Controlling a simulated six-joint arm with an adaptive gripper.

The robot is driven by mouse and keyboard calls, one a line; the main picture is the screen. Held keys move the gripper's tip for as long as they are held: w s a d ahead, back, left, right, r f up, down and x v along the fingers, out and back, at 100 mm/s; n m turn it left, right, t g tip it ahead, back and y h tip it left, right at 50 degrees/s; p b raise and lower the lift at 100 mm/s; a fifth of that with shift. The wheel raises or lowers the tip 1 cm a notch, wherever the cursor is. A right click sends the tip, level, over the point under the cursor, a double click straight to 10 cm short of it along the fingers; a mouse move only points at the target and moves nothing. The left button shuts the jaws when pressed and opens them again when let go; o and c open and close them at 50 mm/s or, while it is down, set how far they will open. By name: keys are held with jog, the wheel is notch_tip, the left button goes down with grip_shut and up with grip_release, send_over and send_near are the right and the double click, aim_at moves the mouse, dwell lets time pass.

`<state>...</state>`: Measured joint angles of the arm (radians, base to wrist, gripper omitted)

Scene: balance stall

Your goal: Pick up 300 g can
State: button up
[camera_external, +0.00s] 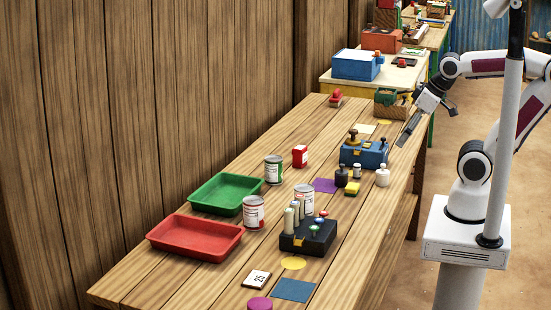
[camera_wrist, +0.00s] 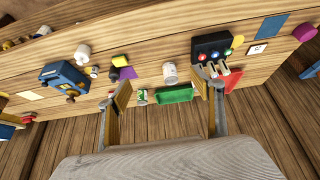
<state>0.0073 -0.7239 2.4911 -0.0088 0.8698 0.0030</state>
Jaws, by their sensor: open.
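Three label-wrapped cans stand upright on the wooden table in the external view: one with a green-marked label (camera_external: 273,170), one with a red-marked label (camera_external: 254,212), and another pale can (camera_external: 304,198) behind the black block. Their weight markings are too small to read, so I cannot tell which is the 300 g can. In the wrist view a pale can (camera_wrist: 170,74) and a green-marked can (camera_wrist: 143,97) show between the fingers. My gripper (camera_external: 408,130) is open and empty, above the table's right edge, well apart from the cans. It also shows in the wrist view (camera_wrist: 164,88).
A green tray (camera_external: 194,204) and a red tray (camera_external: 160,243) lie left of the cans. A black block with upright cylinders (camera_external: 308,242) and a blue device (camera_external: 350,154) stand nearby.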

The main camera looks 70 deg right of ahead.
jog(key=w+d+f+t+h, duration=0.1)
jog(key=w+d, duration=0.3)
jog(key=w, duration=0.6)
jog(key=w+d+f+t, duration=0.2)
jog(key=w+d, duration=0.2)
jog(key=w, duration=0.6)
jog(key=w+d+f+t+h, duration=0.1)
jog(key=w+d, duration=0.3)
jog(key=w, duration=0.6)
jog(key=w+d+f+t, duration=0.2)
jog(key=w+d+f, duration=0.2)
jog(key=w+f, duration=0.45)
jog(key=t+y, duration=0.1)
jog(key=y, duration=0.1)
send_near(274, 170)
jog(key=w+d+f, duration=0.2)
jog(key=w+d, duration=0.1)
jog(key=shift+d+f, duration=0.15)
jog(key=shift+d, duration=0.05)
jog(key=shift+w+f+t+y, duration=0.1)
jog(key=shift+f+t+y, duration=0.25)
jog(key=shift+f, duration=0.2)
jog(key=shift+w, duration=0.15)
jog(key=shift+x, duration=1.15)
jog(key=shift+w, duration=0.1)
